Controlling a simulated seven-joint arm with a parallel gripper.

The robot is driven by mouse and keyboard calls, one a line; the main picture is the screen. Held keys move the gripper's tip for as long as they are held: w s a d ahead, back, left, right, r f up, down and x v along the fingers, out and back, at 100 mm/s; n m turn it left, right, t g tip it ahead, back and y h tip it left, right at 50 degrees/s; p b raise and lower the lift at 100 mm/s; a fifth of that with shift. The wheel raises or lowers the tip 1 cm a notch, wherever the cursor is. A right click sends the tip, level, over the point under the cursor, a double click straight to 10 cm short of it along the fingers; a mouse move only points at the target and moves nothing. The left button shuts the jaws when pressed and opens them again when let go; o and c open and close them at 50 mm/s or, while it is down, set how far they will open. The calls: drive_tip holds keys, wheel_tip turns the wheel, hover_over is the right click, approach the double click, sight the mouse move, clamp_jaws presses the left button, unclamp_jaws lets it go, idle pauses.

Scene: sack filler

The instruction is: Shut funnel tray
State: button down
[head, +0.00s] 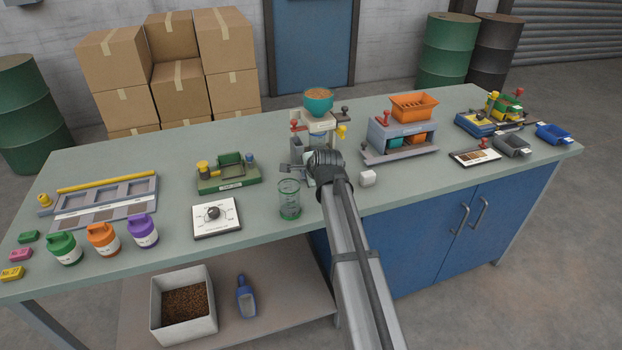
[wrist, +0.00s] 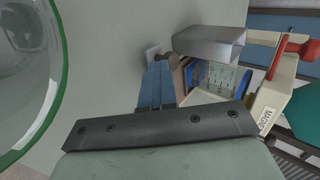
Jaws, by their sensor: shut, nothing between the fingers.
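A cream filler machine (head: 320,124) with a teal bowl (head: 318,103) of grain on top stands at the back middle of the bench. My gripper (head: 293,168) is in front of the machine, over the bench. In the wrist view its blue fingers (wrist: 155,86) are together and empty, pointing beside the blue part.
A clear glass (head: 289,200) stands close to my gripper, large at the left of the wrist view (wrist: 45,95).

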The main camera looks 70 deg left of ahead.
drive_tip(key=shift+a, duration=0.35)
drive_tip(key=shift+d, duration=0.55)
drive_tip(key=d, duration=0.4)
drive_tip(key=shift+d+r, duration=0.3)
drive_tip(key=shift+r, duration=0.05)
drive_tip(key=v, duration=0.8)
drive_tip(key=shift+d+r, duration=0.2)
drive_tip(key=shift+r, duration=0.1)
